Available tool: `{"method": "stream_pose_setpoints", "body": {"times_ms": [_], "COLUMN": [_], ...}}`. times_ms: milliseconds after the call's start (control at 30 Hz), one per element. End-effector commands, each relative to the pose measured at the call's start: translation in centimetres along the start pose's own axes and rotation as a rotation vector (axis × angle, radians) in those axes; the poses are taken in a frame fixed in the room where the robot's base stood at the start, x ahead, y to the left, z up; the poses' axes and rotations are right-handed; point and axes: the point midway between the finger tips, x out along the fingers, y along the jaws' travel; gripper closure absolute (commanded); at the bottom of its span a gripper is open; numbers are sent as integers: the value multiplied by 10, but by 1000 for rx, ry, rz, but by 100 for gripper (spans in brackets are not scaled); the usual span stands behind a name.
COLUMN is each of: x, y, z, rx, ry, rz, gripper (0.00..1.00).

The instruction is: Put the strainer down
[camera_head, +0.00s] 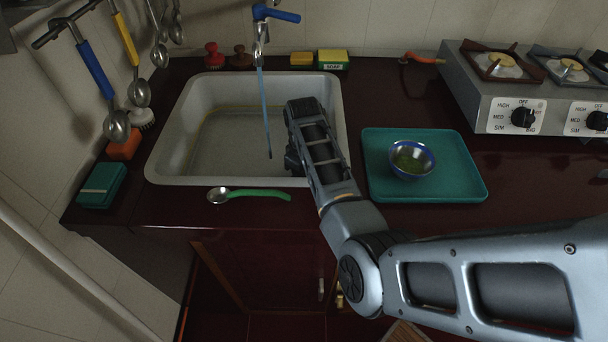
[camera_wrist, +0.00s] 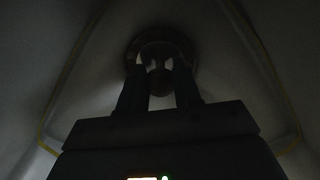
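My gripper reaches down into the sink (camera_head: 165,150) in the head view, where my arm hides its fingertips. In the dark wrist view, the two fingers of my gripper (camera_wrist: 159,82) stand apart over the sink floor. A small dark rounded piece shows between them, and a round metallic ring shape (camera_wrist: 160,42) shows just beyond the fingertips. This may be the strainer or the drain; the picture is too dark to tell which. I cannot tell whether the fingers touch the piece.
Water runs from the blue-handled tap (camera_head: 262,30) into the sink. A green-handled spoon (camera_head: 250,195) lies at the sink's front edge. A teal tray (camera_head: 450,182) with a bowl (camera_head: 411,160) stands right, before the stove (camera_head: 500,75). A green box (camera_head: 101,186) is left.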

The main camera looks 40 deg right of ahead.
Motion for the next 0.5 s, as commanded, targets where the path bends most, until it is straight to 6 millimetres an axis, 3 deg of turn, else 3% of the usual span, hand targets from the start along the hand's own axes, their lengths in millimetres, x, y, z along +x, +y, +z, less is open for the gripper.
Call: {"method": "stream_pose_setpoints", "body": {"times_ms": [233,500], "x": [0,-2], "y": [0,0], "z": [0,0], "rx": [0,0], "ry": [0,0], "rz": [0,0], "gripper": [43,43]}}
